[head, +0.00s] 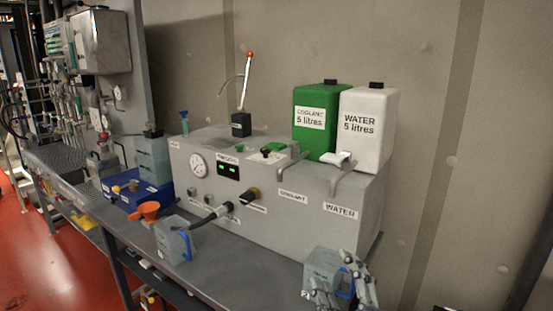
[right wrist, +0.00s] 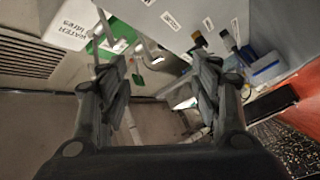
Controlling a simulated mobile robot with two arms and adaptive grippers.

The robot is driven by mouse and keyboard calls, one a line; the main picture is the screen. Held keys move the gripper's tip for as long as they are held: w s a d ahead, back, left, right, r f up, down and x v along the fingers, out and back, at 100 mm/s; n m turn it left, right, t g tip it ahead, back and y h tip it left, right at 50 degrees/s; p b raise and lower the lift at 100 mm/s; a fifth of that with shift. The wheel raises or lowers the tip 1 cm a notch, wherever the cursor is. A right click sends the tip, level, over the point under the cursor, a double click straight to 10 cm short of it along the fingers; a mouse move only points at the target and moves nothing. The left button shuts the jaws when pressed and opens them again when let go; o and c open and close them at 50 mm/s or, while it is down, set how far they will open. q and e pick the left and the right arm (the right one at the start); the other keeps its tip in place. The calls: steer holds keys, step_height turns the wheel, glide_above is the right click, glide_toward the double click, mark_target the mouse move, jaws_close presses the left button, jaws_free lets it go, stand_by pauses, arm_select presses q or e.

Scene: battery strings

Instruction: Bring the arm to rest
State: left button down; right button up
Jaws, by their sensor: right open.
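My right gripper (head: 358,280) is at the bottom right of the head view, at the front right end of the bench. In the right wrist view its two fingers (right wrist: 160,95) are spread apart. A translucent jug (head: 322,268) with a blue handle stands on the bench just left of the gripper and is partly covered by it. I cannot tell whether they touch. My left gripper is not in view.
A grey machine (head: 255,205) with a gauge fills the bench (head: 225,262). Green coolant (head: 316,140) and white water (head: 366,145) canisters stand on it. Another jug (head: 174,240), an orange funnel (head: 146,210) and a blue tray (head: 128,197) are to the left.

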steer(key=s+d+f+m+g+h, duration=0.2)
steer(key=f+m+g, duration=0.1)
steer(key=f, duration=0.3)
steer(key=s+d+f+m+g+h, duration=0.1)
steer(key=s+d+f+m+g, duration=0.15)
steer(key=f, duration=0.35)
steer(key=s+d+f+m+g, duration=0.25)
steer(key=s+f+g, duration=0.25)
steer(key=s+f, duration=0.5)
steer(key=s+d+f+m+g, duration=0.25)
steer(key=s+f+g, duration=0.25)
steer(key=s+f, duration=0.5)
steer(key=s+f+g, duration=0.1)
steer(key=s+f, duration=0.2)
steer(key=f, duration=2.1)
steer(key=s+d+f+g, duration=0.1)
steer(key=s+d+f, duration=0.1)
steer(key=s+f, duration=1.4)
steer(key=shift+s+d, duration=0.2)
steer(key=shift+s, duration=0.15)
